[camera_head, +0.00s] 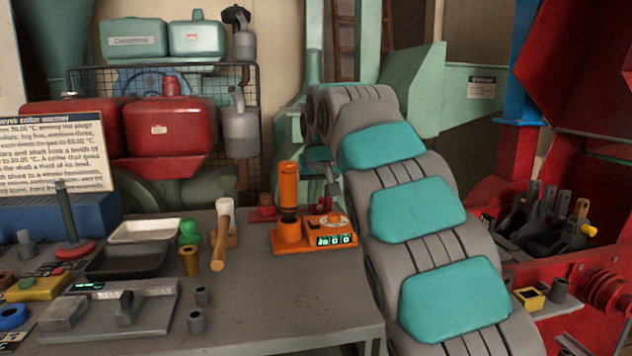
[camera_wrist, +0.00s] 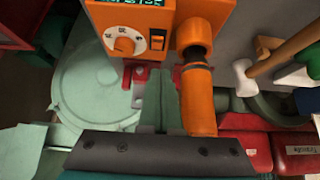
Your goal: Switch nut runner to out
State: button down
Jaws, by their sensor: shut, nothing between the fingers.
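The nut runner (camera_head: 288,185) is an orange upright cylinder with a dark collar, standing in an orange base (camera_head: 290,238) on the grey bench. The base has a lit display (camera_head: 335,240) and a dial. In the wrist view the nut runner (camera_wrist: 197,95) is right of the control box (camera_wrist: 190,12). The box carries a white dial (camera_wrist: 124,46) and a small black switch (camera_wrist: 157,41); their markings are too small to read. My gripper (camera_head: 333,190) is above the base, right of the nut runner. In the wrist view its fingertips (camera_wrist: 160,72) are together and empty, below the switch.
A wooden-handled mallet (camera_head: 219,240), a green piece (camera_head: 189,232), a brass cylinder (camera_head: 189,262) and trays (camera_head: 145,231) lie to the left. A red tank (camera_head: 168,125) and wire rack stand behind. A red machine (camera_head: 585,240) is at right. The bench's front right is clear.

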aim_at(312, 223)
jog(key=shift+w+a+f, duration=0.1)
jog(key=shift+w+f, duration=0.1)
jog(key=shift+f, duration=0.45)
jog(key=shift+s+f, duration=0.15)
jog(key=shift+f, duration=0.65)
jog(key=shift+s+f, duration=0.15)
jog(key=shift+f, duration=0.6)
jog(key=f+b, duration=0.1)
jog(key=b, duration=0.1)
jog(key=f+t+b, duration=0.1)
jog(key=b, duration=0.1)
jog(key=shift+s, duration=0.3)
jog(key=shift+w+r+p, duration=0.1)
jog(key=shift+r+p, duration=0.2)
jog(key=shift+r, duration=0.1)
jog(key=shift+r+p, duration=0.4)
jog(key=shift+r, duration=0.4)
